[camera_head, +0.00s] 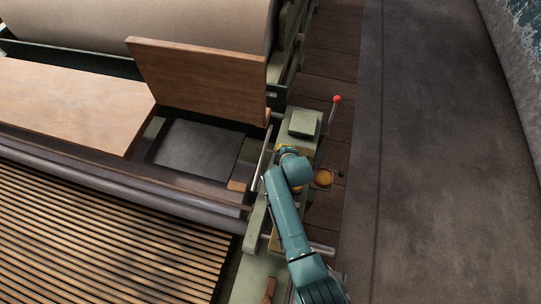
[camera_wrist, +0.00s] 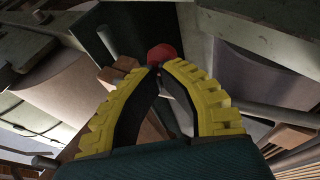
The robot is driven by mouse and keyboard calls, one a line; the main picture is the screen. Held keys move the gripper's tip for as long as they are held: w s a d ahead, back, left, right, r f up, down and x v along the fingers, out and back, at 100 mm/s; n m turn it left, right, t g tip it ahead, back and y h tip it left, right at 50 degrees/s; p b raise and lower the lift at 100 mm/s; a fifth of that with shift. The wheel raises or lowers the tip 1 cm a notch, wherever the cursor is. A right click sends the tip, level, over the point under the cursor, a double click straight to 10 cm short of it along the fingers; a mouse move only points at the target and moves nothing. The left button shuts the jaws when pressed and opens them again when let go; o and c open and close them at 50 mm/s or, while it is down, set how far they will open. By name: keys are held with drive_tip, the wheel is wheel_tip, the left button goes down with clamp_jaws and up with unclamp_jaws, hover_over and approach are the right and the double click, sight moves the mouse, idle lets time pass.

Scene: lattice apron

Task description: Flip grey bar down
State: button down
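A slim light grey bar (camera_head: 262,152) stands slanted at the right end of the machine's opening, just left of my gripper in the head view. I take it as the grey bar, though its lower end is partly hidden by my arm. My gripper (camera_head: 284,150) is over the green frame beside the bar; its fingers are mostly hidden there. In the wrist view the yellow-backed fingers of my gripper (camera_wrist: 160,68) converge until their tips almost meet. A round red thing (camera_wrist: 161,53) shows just beyond the tips; I cannot tell whether they touch it. No bar shows clearly between the fingers.
A wooden board (camera_head: 200,78) stands upright behind a dark grey plate (camera_head: 196,146). Another wooden board (camera_head: 75,100) lies flat at left. A red-knobbed lever (camera_head: 336,100) and a green box (camera_head: 304,122) stand close to my gripper. The floor (camera_head: 425,140) at right is clear.

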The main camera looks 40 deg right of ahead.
drive_tip(key=shift+d+f, duration=0.2)
drive_tip(key=shift+f, duration=0.35)
drive_tip(key=shift+d+f+b, duration=0.1)
drive_tip(key=shift+f+b, duration=0.6)
drive_tip(key=d+r+p+v, duration=0.1)
drive_tip(key=p+v, duration=0.5)
drive_tip(key=v, duration=0.8)
drive_tip(key=shift+w, duration=0.4)
drive_tip(key=shift+f, duration=0.15)
